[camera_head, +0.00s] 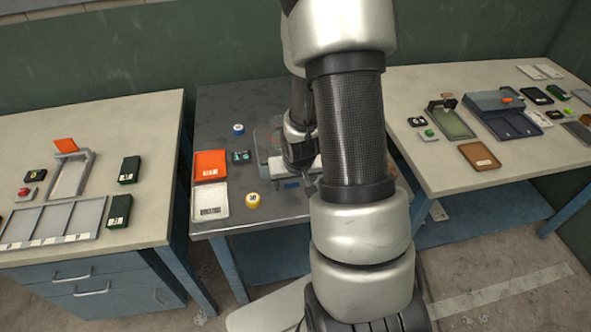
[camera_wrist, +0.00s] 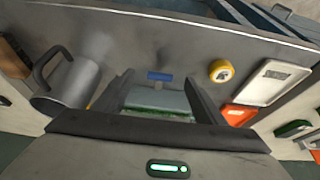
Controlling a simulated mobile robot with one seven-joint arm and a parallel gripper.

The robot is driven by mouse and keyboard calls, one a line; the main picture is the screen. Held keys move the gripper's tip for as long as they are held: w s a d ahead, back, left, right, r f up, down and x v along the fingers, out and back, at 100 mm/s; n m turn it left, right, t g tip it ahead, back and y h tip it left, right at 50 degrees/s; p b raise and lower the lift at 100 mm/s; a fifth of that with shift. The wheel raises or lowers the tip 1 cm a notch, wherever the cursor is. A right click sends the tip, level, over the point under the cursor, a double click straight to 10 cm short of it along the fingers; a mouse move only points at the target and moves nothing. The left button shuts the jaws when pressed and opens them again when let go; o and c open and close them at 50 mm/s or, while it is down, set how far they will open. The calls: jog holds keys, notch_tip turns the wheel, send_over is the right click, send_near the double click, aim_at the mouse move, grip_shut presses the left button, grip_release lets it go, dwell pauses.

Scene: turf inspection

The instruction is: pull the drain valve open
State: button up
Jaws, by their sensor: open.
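A small blue tab (camera_wrist: 160,76) on a short stem sits on the dark grey table and may be the drain valve's handle; I cannot tell for certain. A grey-green box (camera_wrist: 158,99) with a green strip lies between the fingers, partly hidden by the gripper body. In the head view my arm hides most of this area.
A yellow puck (camera_wrist: 221,70), a white tray (camera_wrist: 271,82) and an orange tray (camera_head: 210,165) lie beside the tab. A metal cylinder with a dark handle (camera_wrist: 70,82) stands on the other side. Cream tables (camera_head: 130,140) with equipment flank the grey table (camera_head: 225,110).

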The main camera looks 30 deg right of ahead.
jog(key=p+v, duration=0.3)
jog(key=v, duration=1.3)
jog(key=shift+p, duration=0.3)
jog(key=shift+s+a+r, duration=0.1)
jog(key=shift+s+a, duration=0.05)
jog(key=s+a+r+n, duration=0.1)
jog(key=s+a+r, duration=0.2)
jog(key=r, duration=0.3)
jog(key=s+a+r+n+t, duration=0.1)
jog(key=s+a+r, duration=0.3)
jog(key=r, duration=0.3)
jog(key=s+a+r+n+y, duration=0.1)
jog(key=s+a+r, duration=0.2)
jog(key=r, duration=0.3)
jog(key=shift+s+a+r, duration=0.15)
jog(key=shift+s+a, duration=0.25)
jog(key=shift+a, duration=0.1)
jog(key=shift+d, duration=0.1)
